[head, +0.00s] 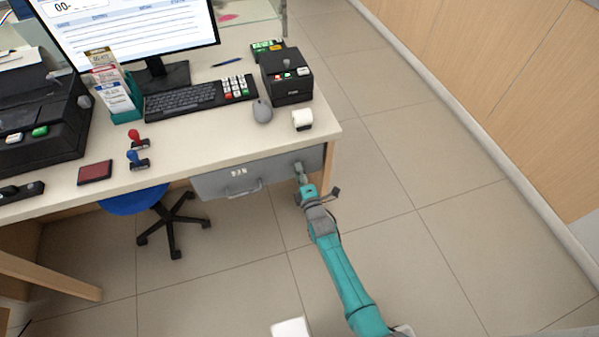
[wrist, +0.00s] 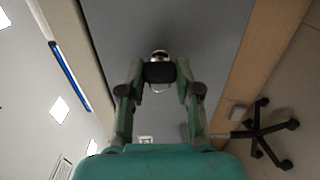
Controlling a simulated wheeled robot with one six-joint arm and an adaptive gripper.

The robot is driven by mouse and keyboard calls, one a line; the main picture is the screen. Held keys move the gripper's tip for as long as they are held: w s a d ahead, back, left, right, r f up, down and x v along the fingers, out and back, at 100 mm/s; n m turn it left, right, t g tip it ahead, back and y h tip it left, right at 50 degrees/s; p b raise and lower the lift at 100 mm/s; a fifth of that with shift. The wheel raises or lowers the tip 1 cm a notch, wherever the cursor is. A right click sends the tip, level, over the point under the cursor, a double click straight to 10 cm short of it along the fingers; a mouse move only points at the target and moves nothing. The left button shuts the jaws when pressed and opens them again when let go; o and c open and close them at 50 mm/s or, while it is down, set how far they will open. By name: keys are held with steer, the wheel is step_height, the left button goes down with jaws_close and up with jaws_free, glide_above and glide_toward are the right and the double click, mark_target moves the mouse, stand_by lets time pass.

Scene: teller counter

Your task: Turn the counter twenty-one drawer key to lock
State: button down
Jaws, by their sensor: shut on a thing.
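The grey drawer (head: 225,182) sits under the counter's front edge, with a bar handle (head: 243,190) and a small label too blurred to read. Its front also fills the middle of the wrist view (wrist: 160,22). My gripper (head: 299,170) is at the drawer's right end. In the wrist view my gripper (wrist: 160,78) is shut on the black head of the key (wrist: 159,72), one finger on each side. A round metal lock (wrist: 160,55) shows just beyond the key head. The key's shaft is hidden. The drawer looks closed.
A wooden counter leg (head: 329,162) stands right of the drawer. A blue stool (head: 135,199) is below left. Floor around my arm is clear.

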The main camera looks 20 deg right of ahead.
steer(key=c, duration=0.8)
jaws_free()
steer(key=s, duration=1.2)
steer(key=s+r+m+g, duration=0.15)
steer(key=s+m, duration=0.25)
steer(key=s, duration=0.8)
steer(key=s+r+m, duration=0.3)
steer(key=s+m, duration=0.1)
steer(key=s, duration=0.8)
steer(key=s+r+m+g, duration=0.1)
steer(key=s+r+m, duration=0.9)
steer(key=s+r, duration=0.7)
steer(key=shift+s+d+r+g, duration=0.15)
steer(key=shift+s+r+g, duration=0.05)
steer(key=shift+r+g, duration=0.15)
